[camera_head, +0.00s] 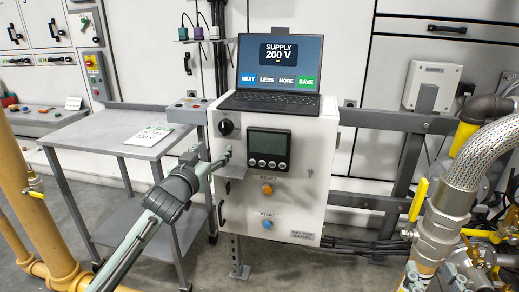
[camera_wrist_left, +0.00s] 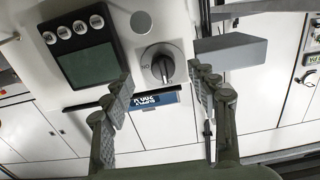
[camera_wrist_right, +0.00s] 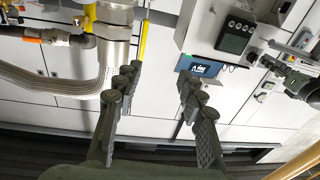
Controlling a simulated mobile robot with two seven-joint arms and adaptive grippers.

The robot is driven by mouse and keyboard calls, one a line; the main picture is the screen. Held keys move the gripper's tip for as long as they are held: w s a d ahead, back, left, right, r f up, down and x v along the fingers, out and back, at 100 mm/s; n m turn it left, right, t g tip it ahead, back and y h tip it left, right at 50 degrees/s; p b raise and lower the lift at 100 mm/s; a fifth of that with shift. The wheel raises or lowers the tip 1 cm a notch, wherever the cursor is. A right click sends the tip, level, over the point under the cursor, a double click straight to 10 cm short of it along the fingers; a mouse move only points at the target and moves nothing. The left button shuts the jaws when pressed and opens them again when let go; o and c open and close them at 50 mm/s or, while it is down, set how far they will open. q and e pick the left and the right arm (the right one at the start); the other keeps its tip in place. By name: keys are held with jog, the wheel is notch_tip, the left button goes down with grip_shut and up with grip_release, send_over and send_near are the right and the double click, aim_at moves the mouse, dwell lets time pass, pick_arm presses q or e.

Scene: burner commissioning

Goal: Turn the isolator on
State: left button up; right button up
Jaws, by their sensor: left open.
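The isolator is a black rotary knob (camera_head: 227,127) at the upper left of the white control box's (camera_head: 310,185) front. In the left wrist view the knob (camera_wrist_left: 158,65) appears between the fingertips, with its grip bar roughly upright in the picture. My left gripper (camera_head: 222,160) is open, just below the knob in the head view; the fingers (camera_wrist_left: 160,78) look empty and I see no contact with the knob. My right gripper (camera_wrist_right: 160,72) is open and empty in the right wrist view, with pipework and the control box beyond it.
A laptop (camera_head: 280,65) showing "SUPPLY 200 V" stands on the box. Beside the knob are a dark meter (camera_head: 268,148) and a grey shelf-like bracket (camera_wrist_left: 230,48); orange (camera_head: 267,189) and blue (camera_head: 267,224) buttons sit lower. A steel table (camera_head: 110,135) stands left, a braided hose (camera_head: 480,155) right.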

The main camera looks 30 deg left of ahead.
aim_at(223, 131)
pick_arm(q)
jog(key=x, duration=0.2)
jog(key=r+x, duration=0.1)
jog(key=x, duration=0.2)
jog(key=r+x, duration=0.1)
jog(key=x, duration=0.2)
jog(key=shift+w+b, duration=0.2)
jog(key=shift+b, duration=0.15)
pick_arm(e)
jog(key=r, duration=0.1)
jog(key=r+t, duration=0.1)
jog(key=r, duration=0.1)
jog(key=a+r+t+y, duration=0.1)
jog(key=shift+s+r, duration=0.3)
jog(key=shift+s, duration=0.1)
pick_arm(q)
jog(key=shift+c, duration=0.3)
